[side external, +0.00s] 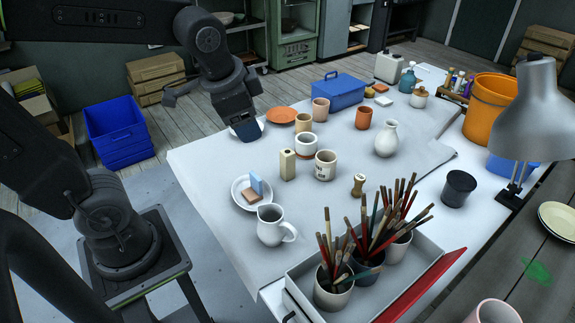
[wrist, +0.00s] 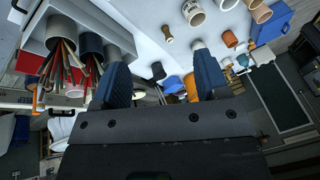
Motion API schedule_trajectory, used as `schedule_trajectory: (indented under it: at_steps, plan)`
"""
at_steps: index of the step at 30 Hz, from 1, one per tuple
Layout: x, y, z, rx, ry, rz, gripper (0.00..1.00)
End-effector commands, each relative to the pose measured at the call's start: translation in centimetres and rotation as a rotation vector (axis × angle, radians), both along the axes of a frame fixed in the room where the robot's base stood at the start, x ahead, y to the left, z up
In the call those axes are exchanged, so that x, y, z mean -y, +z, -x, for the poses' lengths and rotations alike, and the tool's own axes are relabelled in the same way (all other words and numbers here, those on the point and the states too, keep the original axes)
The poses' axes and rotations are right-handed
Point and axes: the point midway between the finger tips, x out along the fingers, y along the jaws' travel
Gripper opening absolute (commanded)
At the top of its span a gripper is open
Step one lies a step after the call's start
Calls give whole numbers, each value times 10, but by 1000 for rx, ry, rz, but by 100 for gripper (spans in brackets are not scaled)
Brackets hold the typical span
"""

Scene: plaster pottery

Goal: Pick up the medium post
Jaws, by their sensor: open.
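The upright, cream, square-sided block (side external: 287,165) on the table looks like a kiln post; I cannot tell if it is the medium one. It stands left of the lettered mug (side external: 325,165) and below a white cup with a dark inside (side external: 306,145). My gripper (side external: 245,131) is over the table's far left part, up and left of the block and apart from it. Its blue fingers (wrist: 162,78) are spread in the wrist view with nothing held between them. I cannot make out the block in the wrist view.
A saucer (side external: 238,196) with small blocks and a white pitcher (side external: 269,226) stand nearer the front. Cups of brushes (side external: 334,288) fill the front tray.

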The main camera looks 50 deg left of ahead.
Motion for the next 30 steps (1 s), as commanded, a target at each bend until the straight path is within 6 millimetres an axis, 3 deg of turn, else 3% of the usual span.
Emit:
schedule_trajectory:
  at_steps: [1,8,15,21,30]
  plan:
    - [-6,-5,-19,-47,-74,-52,68]
    - [-37,-37,-96,-241,-449,-266,68]
    - [-72,-99,-165,-459,-847,-419,68]
    - [-90,-142,-193,-578,-1068,-474,68]
    - [-105,-176,-199,-613,-1131,-485,68]
